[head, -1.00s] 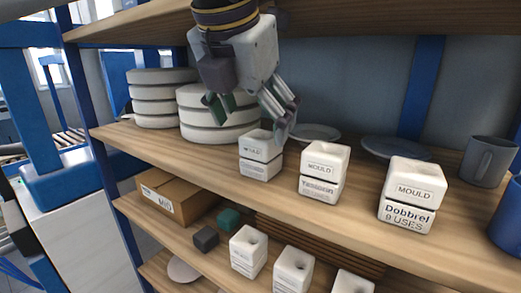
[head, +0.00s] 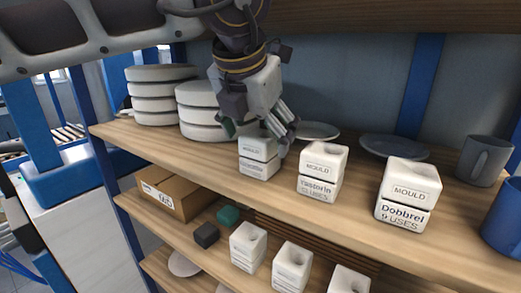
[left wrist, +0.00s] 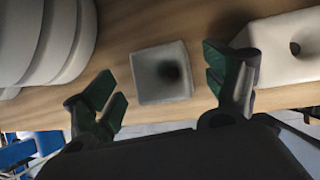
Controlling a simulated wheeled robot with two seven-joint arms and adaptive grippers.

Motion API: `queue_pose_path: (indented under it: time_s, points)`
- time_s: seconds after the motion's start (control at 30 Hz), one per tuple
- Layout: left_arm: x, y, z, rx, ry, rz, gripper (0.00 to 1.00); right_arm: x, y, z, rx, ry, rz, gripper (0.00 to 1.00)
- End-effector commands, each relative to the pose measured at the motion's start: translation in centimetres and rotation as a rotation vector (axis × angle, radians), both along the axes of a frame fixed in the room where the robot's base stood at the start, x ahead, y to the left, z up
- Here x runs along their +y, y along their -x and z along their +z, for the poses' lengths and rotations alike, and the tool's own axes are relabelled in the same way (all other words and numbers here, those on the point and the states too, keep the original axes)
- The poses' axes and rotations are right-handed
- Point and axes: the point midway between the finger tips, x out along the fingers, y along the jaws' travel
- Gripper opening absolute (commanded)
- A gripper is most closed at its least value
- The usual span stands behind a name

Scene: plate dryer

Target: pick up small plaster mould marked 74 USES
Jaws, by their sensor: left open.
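A small white plaster mould (head: 259,157) stands upright at the left of the row on the upper shelf. The use count on its label is too small to read. My left gripper (head: 265,130) is open just above and behind this mould. In the left wrist view the mould (left wrist: 148,84), with its dark round top hole, lies between the two spread green-padded fingers (left wrist: 165,85), apart from both. No mould in view has a readable 74 USES mark. My right gripper is not in view.
A second mould (head: 322,172) and one marked Dobbrei 9 USES (head: 408,194) stand to the right. Stacked round white moulds (head: 205,110) are at left. Plates, a grey mug (head: 482,160) and a blue mug are farther right. More moulds and a cardboard box (head: 180,192) sit below.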

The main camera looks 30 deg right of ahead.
Motion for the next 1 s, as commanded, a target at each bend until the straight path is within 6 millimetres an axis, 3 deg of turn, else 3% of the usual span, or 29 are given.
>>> queue_pose_path:
  time_s: [0.6, 1.0]
  points:
    - [-0.29, -0.28, -0.7, 0.001, 0.0, -0.001, 0.84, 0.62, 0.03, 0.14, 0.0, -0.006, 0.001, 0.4]
    - [-0.28, -0.27, -0.7, 0.001, 0.0, -0.001, 0.33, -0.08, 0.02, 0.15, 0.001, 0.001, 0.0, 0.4]
